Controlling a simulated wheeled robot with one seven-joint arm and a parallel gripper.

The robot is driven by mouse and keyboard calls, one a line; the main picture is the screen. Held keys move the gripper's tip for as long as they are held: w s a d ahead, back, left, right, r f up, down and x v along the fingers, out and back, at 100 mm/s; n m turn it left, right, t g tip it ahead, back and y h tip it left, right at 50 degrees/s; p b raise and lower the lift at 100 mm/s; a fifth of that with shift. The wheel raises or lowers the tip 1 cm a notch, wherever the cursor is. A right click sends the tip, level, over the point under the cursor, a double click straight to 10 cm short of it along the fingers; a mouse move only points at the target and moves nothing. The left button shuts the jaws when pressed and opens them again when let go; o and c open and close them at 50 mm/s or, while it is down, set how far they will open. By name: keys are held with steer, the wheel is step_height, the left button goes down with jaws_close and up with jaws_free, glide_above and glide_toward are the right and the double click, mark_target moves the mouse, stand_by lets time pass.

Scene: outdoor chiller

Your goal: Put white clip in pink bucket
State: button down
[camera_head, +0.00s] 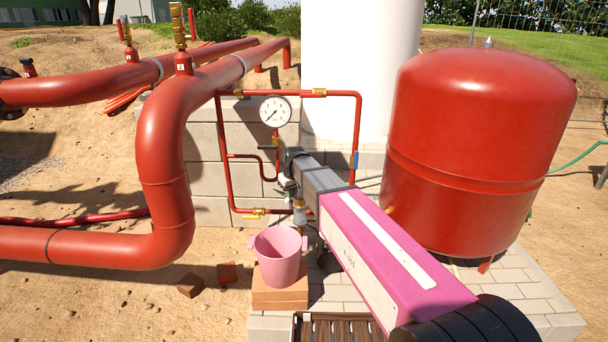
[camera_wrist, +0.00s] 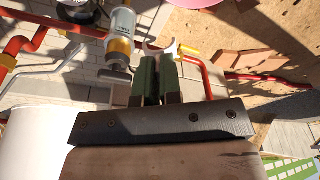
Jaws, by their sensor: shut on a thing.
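The pink bucket (camera_head: 277,258) stands upright and open on orange-brown bricks in the head view. A sliver of its pink rim shows at the top edge of the wrist view (camera_wrist: 192,3). My gripper (camera_wrist: 158,72) is shut on the white clip (camera_wrist: 172,49), which sticks out past the green fingertips. In the head view my gripper (camera_head: 289,190) is above and slightly right of the bucket, close to the red pipes. The clip is only a small pale patch there, partly hidden by the gripper.
A thin red pipe frame (camera_head: 222,150) with a pressure gauge (camera_head: 275,111) stands behind my gripper. A grey-and-yellow cylindrical fitting (camera_wrist: 121,35) is close beside the fingers. A large red tank (camera_head: 475,150) stands right. Thick red pipes (camera_head: 165,150) run left.

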steer(key=s+a+f+n+g+h, duration=0.1)
steer(key=s+a+f+n+g, duration=0.1)
steer(key=s+a+f, duration=0.4)
step_height(320, 180, down, 11)
steer(key=shift+s+d, duration=0.4)
steer(key=shift+d, duration=0.05)
stand_by(0.4)
steer(key=c, duration=1.2)
jaws_free()
step_height(320, 180, up, 7)
steer(key=shift+f, duration=0.1)
